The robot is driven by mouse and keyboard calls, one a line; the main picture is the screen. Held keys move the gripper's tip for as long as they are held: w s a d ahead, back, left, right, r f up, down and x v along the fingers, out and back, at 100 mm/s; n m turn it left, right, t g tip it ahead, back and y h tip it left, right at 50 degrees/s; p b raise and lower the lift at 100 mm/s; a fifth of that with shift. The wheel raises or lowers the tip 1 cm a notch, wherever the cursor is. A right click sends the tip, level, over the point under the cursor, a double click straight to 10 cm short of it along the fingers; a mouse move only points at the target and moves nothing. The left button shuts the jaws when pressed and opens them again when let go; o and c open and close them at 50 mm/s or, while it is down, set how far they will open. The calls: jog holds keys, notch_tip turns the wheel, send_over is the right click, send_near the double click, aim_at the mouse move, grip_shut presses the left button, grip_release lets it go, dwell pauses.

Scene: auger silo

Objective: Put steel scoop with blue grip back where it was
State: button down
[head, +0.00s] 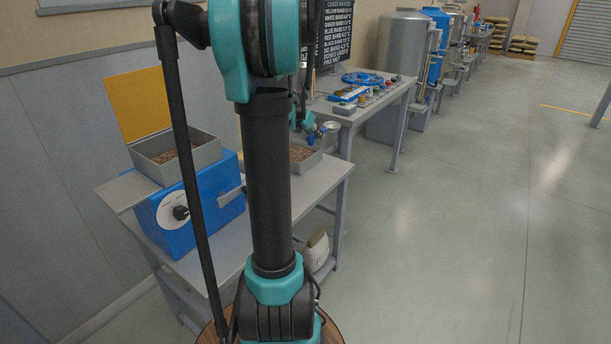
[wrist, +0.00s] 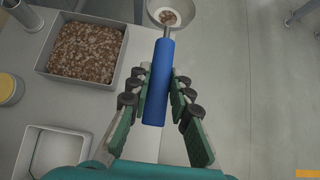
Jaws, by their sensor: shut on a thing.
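The steel scoop shows in the wrist view with its blue grip (wrist: 158,85) between my fingers and its round steel bowl (wrist: 152,12) at the top edge. A few brown pellets lie in the bowl. My gripper (wrist: 160,88) is shut on the blue grip. In the head view the scoop bowl (head: 332,127) and blue grip (head: 315,137) show just right of my arm, over the far right part of the bench. The bowl is to the right of a grey tray of brown pellets (wrist: 121,55), apart from it. My arm hides part of this tray in the head view.
A blue machine (head: 178,226) with a pellet-filled hopper (head: 146,172) and raised yellow lid (head: 139,103) stands on the bench's left. The wrist view shows a white empty tray (wrist: 67,130) and a yellow-topped round container (wrist: 10,90). Another table (head: 402,93) stands behind. Floor at right is clear.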

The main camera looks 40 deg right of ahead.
jog(key=shift+d+f, duration=0.15)
jog(key=shift+f, duration=0.2)
notch_tip(320, 180, down, 19)
jog(key=shift+f, duration=0.1)
dwell(0.4)
jog(key=c, duration=1.4)
grip_release()
jog(key=shift+f, duration=0.1)
jog(key=shift+r, duration=0.2)
jog(key=v, duration=1.2)
jog(key=shift+f, duration=0.1)
